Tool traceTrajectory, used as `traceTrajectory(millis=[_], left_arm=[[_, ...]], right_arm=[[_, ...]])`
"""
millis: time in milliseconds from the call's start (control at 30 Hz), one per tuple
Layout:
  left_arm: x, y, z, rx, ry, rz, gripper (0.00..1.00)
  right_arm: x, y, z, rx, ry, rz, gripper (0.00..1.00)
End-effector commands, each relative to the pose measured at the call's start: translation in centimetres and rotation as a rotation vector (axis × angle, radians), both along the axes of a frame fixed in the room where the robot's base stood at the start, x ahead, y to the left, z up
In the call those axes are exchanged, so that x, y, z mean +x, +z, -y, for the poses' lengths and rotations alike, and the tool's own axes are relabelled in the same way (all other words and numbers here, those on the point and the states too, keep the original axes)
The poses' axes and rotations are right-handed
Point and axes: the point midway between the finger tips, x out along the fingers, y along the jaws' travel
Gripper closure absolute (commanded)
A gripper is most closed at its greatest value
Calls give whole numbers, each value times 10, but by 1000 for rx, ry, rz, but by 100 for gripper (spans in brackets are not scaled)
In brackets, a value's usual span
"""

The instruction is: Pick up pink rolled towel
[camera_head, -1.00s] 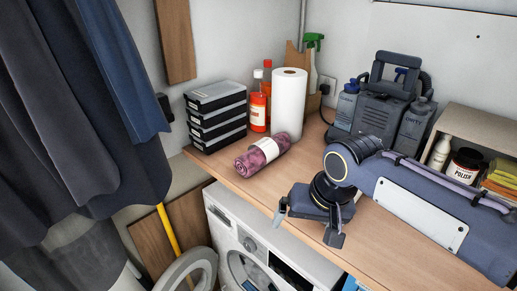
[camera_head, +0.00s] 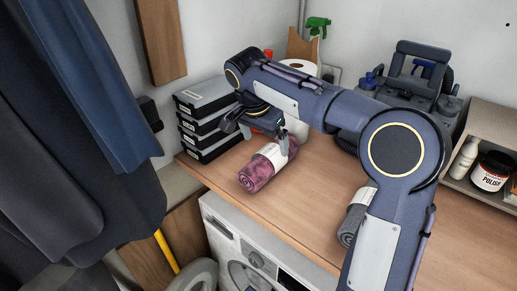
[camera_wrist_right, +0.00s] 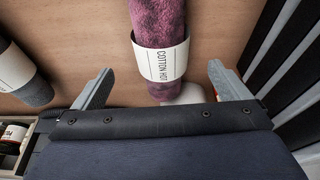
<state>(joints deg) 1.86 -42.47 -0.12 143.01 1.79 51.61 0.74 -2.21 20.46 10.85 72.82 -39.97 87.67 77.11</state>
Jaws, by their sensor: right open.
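The pink rolled towel (camera_head: 257,176) lies on the wooden worktop near its front edge, with a white paper band around it. In the right wrist view the towel (camera_wrist_right: 158,22) runs down between the fingers, its band reading "COTTON". My right gripper (camera_head: 258,138) is open and empty above the banded end of the towel. Its fingertips (camera_wrist_right: 163,80) stand on either side of the band with gaps to both sides. Whether the fingers reach down to the towel's height is hard to tell. My left gripper is not in view.
Stacked black cases (camera_head: 208,110) stand close beside the gripper at the left. A paper towel roll (camera_head: 298,75) and an orange bottle are partly hidden behind my arm. A grey rolled towel (camera_head: 352,226) lies to the right. A washing machine (camera_head: 240,250) is below.

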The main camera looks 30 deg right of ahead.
Motion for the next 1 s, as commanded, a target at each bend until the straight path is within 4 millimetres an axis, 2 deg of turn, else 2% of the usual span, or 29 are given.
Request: traceTrajectory(millis=[167,700,933,1000], left_arm=[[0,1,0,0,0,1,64],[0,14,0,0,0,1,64],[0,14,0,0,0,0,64],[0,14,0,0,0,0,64]], right_arm=[[3,-10,4,-3,-14,-2,4],[11,-72,22,-1,-11,0,4],[11,-74,22,-2,-10,1,4],[11,-74,22,-2,-10,1,11]])
